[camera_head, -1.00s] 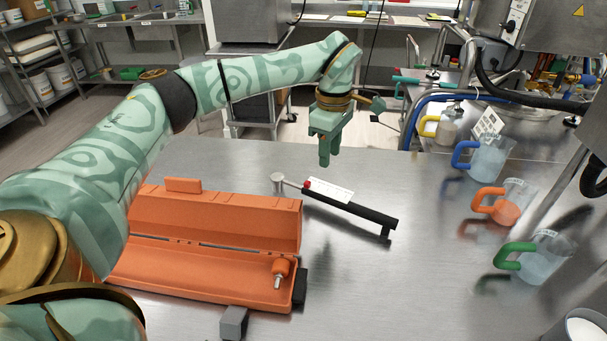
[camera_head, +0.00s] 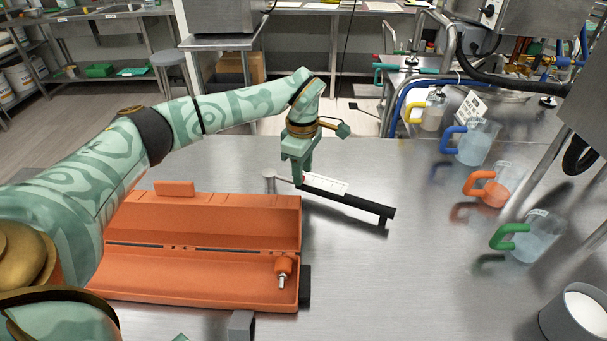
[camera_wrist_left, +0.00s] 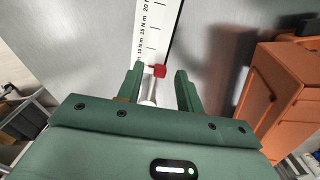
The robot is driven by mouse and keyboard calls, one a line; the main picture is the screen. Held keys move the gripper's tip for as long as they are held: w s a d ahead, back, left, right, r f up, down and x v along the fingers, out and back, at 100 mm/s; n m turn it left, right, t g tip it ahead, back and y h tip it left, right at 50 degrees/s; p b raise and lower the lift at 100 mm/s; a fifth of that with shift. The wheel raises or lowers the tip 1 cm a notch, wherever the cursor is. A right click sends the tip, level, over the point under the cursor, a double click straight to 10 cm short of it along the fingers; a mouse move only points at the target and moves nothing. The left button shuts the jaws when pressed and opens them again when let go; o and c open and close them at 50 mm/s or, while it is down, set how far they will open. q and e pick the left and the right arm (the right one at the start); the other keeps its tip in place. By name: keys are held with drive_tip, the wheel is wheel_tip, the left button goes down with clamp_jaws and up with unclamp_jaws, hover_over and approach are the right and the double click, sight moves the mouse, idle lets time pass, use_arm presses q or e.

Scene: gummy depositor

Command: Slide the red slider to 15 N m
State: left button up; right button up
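The torque wrench (camera_head: 350,201) lies on the steel table, with a black handle, a metal head (camera_head: 269,181) and a white scale (camera_head: 325,184). In the left wrist view the scale (camera_wrist_left: 158,30) reads 10, 15 and 20 N m. The red slider (camera_wrist_left: 157,70) sits at the low end of the scale, below the 10 N m label. My left gripper (camera_head: 298,180) is over the head end of the wrench, pointing down. In the wrist view its fingers (camera_wrist_left: 160,88) are open on either side of the wrench by the slider; contact is not clear. My right gripper is not in view.
An open orange case (camera_head: 200,275) lies in front of the wrench, with an orange-handled piece (camera_head: 283,268) in it. Jugs with yellow, blue, orange (camera_head: 480,188) and green handles stand at the right. A grey cup (camera_head: 560,325) is at lower right.

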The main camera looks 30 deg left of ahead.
sight(320, 188)
use_arm(q)
drive_tip(key=shift+a+f, duration=0.15)
drive_tip(key=shift+f, duration=0.35)
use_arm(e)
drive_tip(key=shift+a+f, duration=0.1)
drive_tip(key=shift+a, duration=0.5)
use_arm(q)
drive_tip(key=shift+c, duration=0.3)
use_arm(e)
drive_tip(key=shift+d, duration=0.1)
use_arm(q)
clamp_jaws()
drive_tip(key=shift+d, duration=0.35)
drive_tip(key=d, duration=0.1)
drive_tip(key=d+p, duration=0.1)
drive_tip(key=d, duration=0.2)
drive_tip(key=shift+w+d, duration=0.1)
drive_tip(key=shift+w, duration=0.25)
drive_tip(key=shift+o, duration=0.3)
unclamp_jaws()
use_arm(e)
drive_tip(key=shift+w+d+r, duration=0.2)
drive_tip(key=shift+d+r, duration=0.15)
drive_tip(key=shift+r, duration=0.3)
